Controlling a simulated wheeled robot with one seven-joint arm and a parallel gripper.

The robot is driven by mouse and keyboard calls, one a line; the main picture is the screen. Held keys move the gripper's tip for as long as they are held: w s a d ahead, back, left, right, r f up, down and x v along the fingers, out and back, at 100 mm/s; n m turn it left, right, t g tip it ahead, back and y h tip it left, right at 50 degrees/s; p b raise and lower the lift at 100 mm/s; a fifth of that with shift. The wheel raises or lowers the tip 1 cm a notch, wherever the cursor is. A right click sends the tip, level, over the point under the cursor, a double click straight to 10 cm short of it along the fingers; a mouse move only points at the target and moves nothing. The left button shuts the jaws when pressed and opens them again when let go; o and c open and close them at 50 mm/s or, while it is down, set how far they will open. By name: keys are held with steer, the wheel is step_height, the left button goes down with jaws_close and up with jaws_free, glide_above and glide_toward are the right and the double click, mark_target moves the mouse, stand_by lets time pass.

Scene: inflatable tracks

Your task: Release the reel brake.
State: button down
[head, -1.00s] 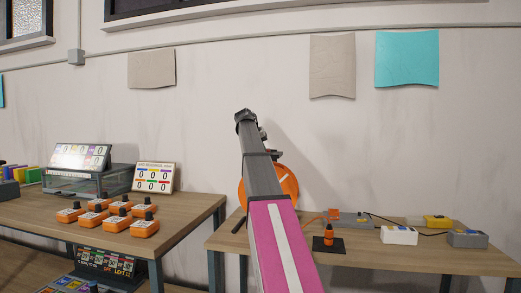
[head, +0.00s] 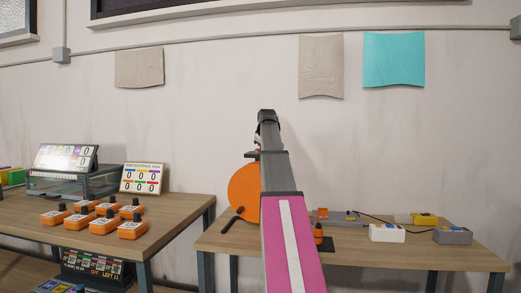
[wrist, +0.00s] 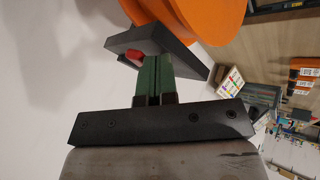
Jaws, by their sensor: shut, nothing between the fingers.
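The orange reel (head: 243,192) stands on the right-hand table, its right side hidden behind my arm in the head view. In the wrist view the reel (wrist: 205,18) fills the top edge. A dark grey block (wrist: 175,50) lies beside it, with a small red piece (wrist: 134,53) on it; I cannot tell whether this is the brake. My gripper (wrist: 155,60) has green fingers closed together and empty, their tips at the dark block. I cannot tell whether they touch it.
A black crank-like handle (head: 232,220) is at the reel's lower left. A small orange bottle (head: 318,234), a white box (head: 387,233) and a grey box (head: 453,235) with cables stand right. The left table (head: 180,207) holds several orange devices and a scoreboard (head: 142,178).

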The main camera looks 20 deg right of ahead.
steer(key=shift+w+d+n+y, duration=0.15)
steer(key=shift+d+n+y, duration=0.35)
steer(key=shift+n, duration=0.3)
steer(key=shift+w+a, duration=0.4)
steer(key=shift+w, duration=0.3)
steer(key=s+a+r, duration=0.3)
steer(key=s+r, duration=0.5)
steer(key=shift+s+a, duration=0.35)
steer(key=shift+s, duration=0.05)
